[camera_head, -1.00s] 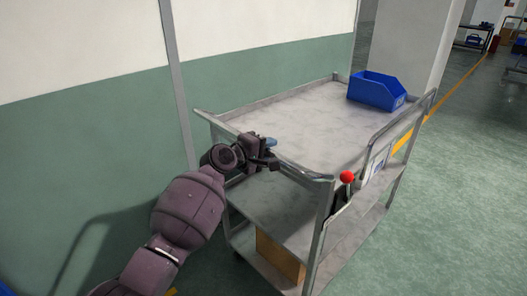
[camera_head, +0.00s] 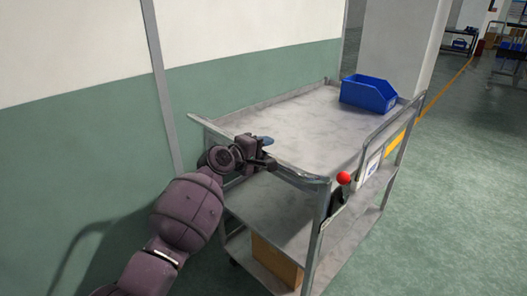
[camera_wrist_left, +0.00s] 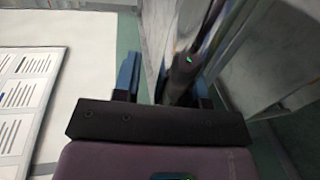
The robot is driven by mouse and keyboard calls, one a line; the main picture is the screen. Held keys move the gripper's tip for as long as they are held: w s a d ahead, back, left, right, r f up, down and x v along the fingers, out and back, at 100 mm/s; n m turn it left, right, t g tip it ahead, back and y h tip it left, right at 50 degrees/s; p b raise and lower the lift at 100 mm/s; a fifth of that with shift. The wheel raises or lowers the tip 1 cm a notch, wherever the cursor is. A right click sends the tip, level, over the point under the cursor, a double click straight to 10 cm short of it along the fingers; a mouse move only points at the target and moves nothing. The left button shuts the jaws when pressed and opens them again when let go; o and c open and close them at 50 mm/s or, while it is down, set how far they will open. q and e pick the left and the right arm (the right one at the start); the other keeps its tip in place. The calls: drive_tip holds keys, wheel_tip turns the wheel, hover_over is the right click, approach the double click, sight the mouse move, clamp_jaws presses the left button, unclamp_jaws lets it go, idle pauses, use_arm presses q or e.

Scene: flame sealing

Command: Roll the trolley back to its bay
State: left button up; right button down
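The grey metal trolley (camera_head: 290,125) stands beside the wall, its near end towards me. My left gripper (camera_head: 264,148) is at the push handle (camera_head: 300,181) on that near end and appears shut on it. In the left wrist view my blue-lined fingers (camera_wrist_left: 165,85) lie on either side of a dark bar (camera_wrist_left: 180,80) with a small green light; the exact contact is partly hidden. A lever with a red knob (camera_head: 344,178) sits at the trolley's near right corner. I cannot make out the bay. My right gripper is not in view.
A blue bin (camera_head: 368,93) rides on the far right of the top shelf, and a brown box (camera_head: 278,262) on the lowest. A green-and-white wall (camera_head: 90,130) runs close on the left, with a pillar (camera_head: 395,45) beyond. Floor (camera_head: 465,185) to the right is open, crossed by a yellow line.

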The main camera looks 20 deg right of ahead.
use_arm(q)
drive_tip(key=shift+o, duration=0.9)
drive_tip(key=shift+f, duration=0.1)
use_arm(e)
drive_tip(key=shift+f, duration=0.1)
use_arm(q)
drive_tip(key=shift+s+a, duration=0.1)
drive_tip(key=shift+a, duration=0.05)
drive_tip(key=p+v, duration=0.3)
drive_tip(key=v, duration=0.7)
drive_tip(key=shift+a, duration=0.25)
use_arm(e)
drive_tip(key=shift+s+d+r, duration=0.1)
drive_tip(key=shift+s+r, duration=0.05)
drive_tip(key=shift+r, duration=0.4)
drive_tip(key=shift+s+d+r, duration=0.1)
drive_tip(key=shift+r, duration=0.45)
use_arm(q)
drive_tip(key=shift+s, duration=0.1)
